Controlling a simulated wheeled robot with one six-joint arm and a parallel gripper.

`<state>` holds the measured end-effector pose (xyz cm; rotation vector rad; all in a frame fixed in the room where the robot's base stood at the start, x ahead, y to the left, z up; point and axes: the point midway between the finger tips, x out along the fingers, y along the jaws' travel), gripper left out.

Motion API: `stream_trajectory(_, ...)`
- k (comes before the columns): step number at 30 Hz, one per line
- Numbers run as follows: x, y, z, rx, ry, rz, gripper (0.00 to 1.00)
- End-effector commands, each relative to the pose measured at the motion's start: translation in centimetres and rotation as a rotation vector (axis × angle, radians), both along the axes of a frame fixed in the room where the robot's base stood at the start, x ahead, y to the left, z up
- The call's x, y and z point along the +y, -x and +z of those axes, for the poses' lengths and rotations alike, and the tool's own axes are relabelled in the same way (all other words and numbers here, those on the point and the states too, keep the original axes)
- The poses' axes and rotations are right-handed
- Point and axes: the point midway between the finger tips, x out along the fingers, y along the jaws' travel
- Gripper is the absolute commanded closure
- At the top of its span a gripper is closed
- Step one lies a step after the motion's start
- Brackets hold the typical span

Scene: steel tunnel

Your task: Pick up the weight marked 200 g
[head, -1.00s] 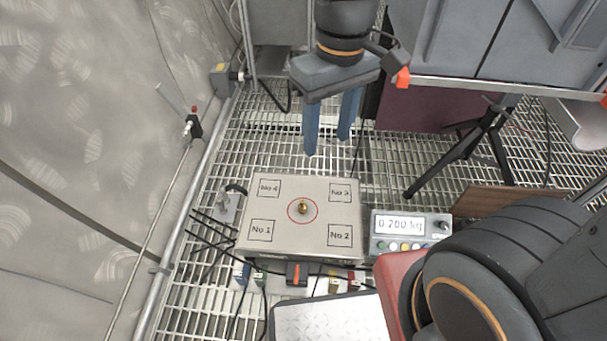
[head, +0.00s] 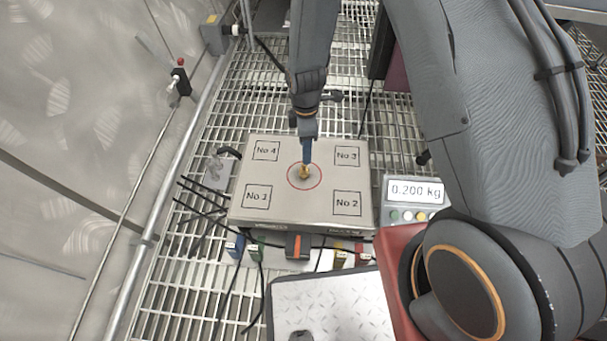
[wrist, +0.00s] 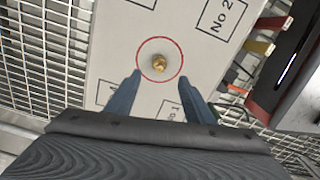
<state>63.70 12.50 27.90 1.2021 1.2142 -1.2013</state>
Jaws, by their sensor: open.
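A small brass weight (head: 304,172) stands inside the red circle at the middle of a pale box top (head: 268,178). The display (head: 415,191) to the right of the box reads 0.200 kg. My gripper (head: 307,160) is above the box, right over the weight as seen in the head view, its fingers partly covering the weight. In the wrist view the fingers (wrist: 158,95) are apart and empty, and the weight (wrist: 159,63) shows beyond the tips, between their lines. I cannot read any mark on the weight.
Squares marked No 1 (head: 257,197), No 2 (head: 347,203), No 3 (head: 347,155) and No 4 (head: 266,151) are on the box top. Cables run at its left and front. A valve-like fitting (head: 180,77) is on the left wall rail. The box top is otherwise clear.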

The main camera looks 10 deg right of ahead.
Motion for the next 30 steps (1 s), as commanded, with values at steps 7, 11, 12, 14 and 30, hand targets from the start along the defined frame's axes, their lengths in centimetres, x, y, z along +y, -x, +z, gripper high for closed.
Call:
stream_trajectory(7,-0.1,-0.2,-3.4,0.001,0.001,0.044,0.52)
stream_trajectory(11,0.0,-0.2,-4.6,0.001,0.001,0.043,0.52)
stream_trajectory(12,0.0,-0.2,-4.8,0.001,0.001,0.043,0.52)
stream_trajectory(14,0.0,-0.2,-5.0,0.000,0.001,0.043,0.52)
stream_trajectory(30,0.1,-0.1,-9.8,0.000,0.001,0.041,0.52)
